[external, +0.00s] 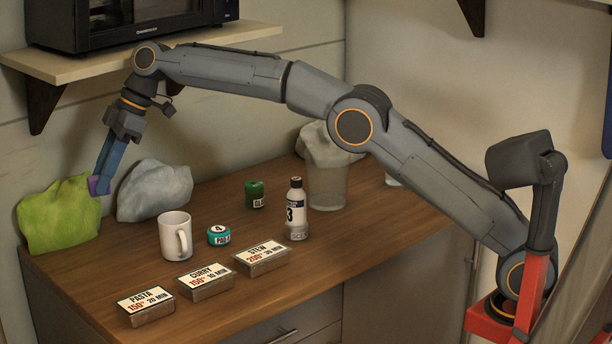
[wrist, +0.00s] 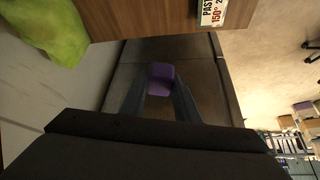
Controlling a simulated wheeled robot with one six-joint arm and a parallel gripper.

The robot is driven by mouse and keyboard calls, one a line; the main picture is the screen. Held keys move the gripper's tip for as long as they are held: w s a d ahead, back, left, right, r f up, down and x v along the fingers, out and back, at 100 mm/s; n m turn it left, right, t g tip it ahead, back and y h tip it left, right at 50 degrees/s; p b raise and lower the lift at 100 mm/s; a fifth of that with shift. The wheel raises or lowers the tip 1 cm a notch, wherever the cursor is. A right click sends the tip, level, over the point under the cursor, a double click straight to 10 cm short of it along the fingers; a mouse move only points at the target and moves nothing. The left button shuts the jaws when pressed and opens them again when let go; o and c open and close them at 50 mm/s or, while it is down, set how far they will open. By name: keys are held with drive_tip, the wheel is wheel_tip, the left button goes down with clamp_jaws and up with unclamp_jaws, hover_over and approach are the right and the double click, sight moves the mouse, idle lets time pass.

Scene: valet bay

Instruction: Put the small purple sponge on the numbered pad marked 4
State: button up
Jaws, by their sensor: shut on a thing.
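A small purple sponge (external: 95,186) is held between the blue-grey fingers of my gripper (external: 105,188), at the far left of the external view. In the wrist view the sponge (wrist: 160,78) sits between the two fingertips of my gripper (wrist: 160,88), with dark panels behind it. My gripper is shut on it and points down, beside the green lumpy bag. A round teal pad-like tin (external: 218,236) with a 4 on its white top stands on the wooden counter, right of the mug. The sponge is well to the left of it and apart from it.
The counter (external: 85,268) holds a white mug (external: 174,236), a bottle marked 3 (external: 295,208), a green jar (external: 254,194), a clear tumbler (external: 327,188) and metal tins with pasta (external: 145,306), curry (external: 205,281) and stew (external: 262,258) labels. A green bag (external: 55,216) and grey bag (external: 153,190) stand behind.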

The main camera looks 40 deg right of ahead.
drive_tip(key=w+d+f+m+t+p, duration=0.1)
drive_tip(key=w+d+f+m+p, duration=0.1)
drive_tip(key=w+d+f+m, duration=0.3)
drive_tip(key=m+t+h+p, duration=0.3)
drive_tip(key=m+p, duration=0.2)
drive_tip(key=p, duration=0.2)
hover_over(214, 228)
drive_tip(key=s, duration=0.2)
wheel_tip(214, 228, down, 5)
drive_tip(key=shift+h, duration=0.3)
drive_tip(key=f, duration=0.2)
drive_tip(key=f+p, duration=0.1)
drive_tip(key=f, duration=0.2)
drive_tip(key=shift+s+d+f, duration=0.15)
drive_tip(key=shift+d+f, duration=0.25)
drive_tip(key=shift+f+p, duration=0.85)
drive_tip(key=shift+f, duration=1.35)
drive_tip(key=shift+f, duration=0.1)
drive_tip(key=o, duration=0.9)
drive_tip(key=shift+o, duration=0.5)
